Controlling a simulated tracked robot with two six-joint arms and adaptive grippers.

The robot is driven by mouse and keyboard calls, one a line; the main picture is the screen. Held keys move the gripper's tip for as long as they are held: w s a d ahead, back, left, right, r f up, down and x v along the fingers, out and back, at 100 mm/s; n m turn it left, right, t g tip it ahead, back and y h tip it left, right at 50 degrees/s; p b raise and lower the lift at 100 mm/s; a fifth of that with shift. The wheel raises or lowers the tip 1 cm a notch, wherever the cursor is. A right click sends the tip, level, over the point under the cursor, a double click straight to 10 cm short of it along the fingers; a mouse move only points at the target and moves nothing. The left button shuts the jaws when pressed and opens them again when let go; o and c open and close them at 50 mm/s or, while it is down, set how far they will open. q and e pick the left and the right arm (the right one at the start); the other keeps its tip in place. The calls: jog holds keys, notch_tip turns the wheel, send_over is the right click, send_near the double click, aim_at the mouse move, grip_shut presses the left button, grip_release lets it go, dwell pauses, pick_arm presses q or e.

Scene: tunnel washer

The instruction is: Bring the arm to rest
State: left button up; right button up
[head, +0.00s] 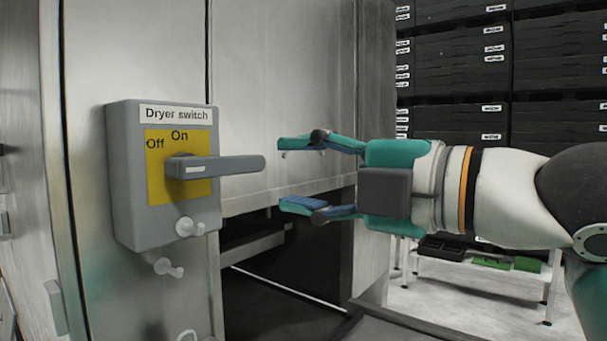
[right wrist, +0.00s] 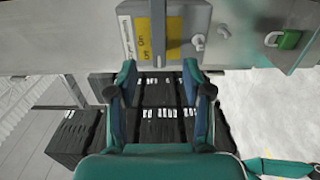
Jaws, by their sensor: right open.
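My right arm (head: 510,195) comes in from the right in the head view. Its gripper (head: 282,174) is open and empty, with its fingers pointing left toward the dryer switch box (head: 125,180). The fingertips are a little to the right of the end of the dark grey switch handle (head: 225,167), apart from it in the picture. The handle points right, across the yellow plate marked Off and On. In the right wrist view the open fingers (right wrist: 160,75) show with nothing between them, and the switch box (right wrist: 190,15) is at the top. My left gripper is not in view.
Light pegs (head: 170,267) stick out at and below the switch box. A steel washer panel (head: 285,90) stands behind the gripper, with a dark opening below it. Stacked black crates (head: 455,70) and a low white bench (head: 490,270) are at the right. A green padlock (right wrist: 288,40) hangs in the right wrist view.

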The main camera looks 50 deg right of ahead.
dwell(0.4)
jog(key=w+a+f+n+g+y, duration=0.1)
jog(key=w+a+f+g, duration=0.1)
jog(key=w+a+f, duration=0.5)
jog(key=w+a+f+n+g+y, duration=0.15)
jog(key=w+a+f, duration=0.25)
jog(key=a, duration=0.6)
jog(key=w+a+f+m+g+p, duration=0.1)
jog(key=w+a+f+m+g, duration=0.2)
jog(key=f, duration=0.8)
jog(key=w+a+f+m+g+p, duration=0.1)
jog(key=w+a+f+g, duration=0.3)
jog(key=f, duration=0.7)
notch_tip(320, 180, down, 24)
jog(key=s+m+g, duration=0.1)
jog(key=m+g, duration=0.2)
jog(key=m, duration=0.4)
jog(key=s+d+f+m+g+p, duration=0.1)
jog(key=s+d+f+m+g, duration=0.1)
jog(key=s+f+m, duration=0.4)
jog(key=s+d+f+m+g, duration=0.2)
jog(key=s+d+f+m, duration=0.3)
jog(key=s+f, duration=0.6)
notch_tip(320, 180, down, 4)
jog(key=shift+d+r+m+p, duration=0.15)
jog(key=shift+m+p, duration=0.25)
jog(key=shift+m, duration=0.45)
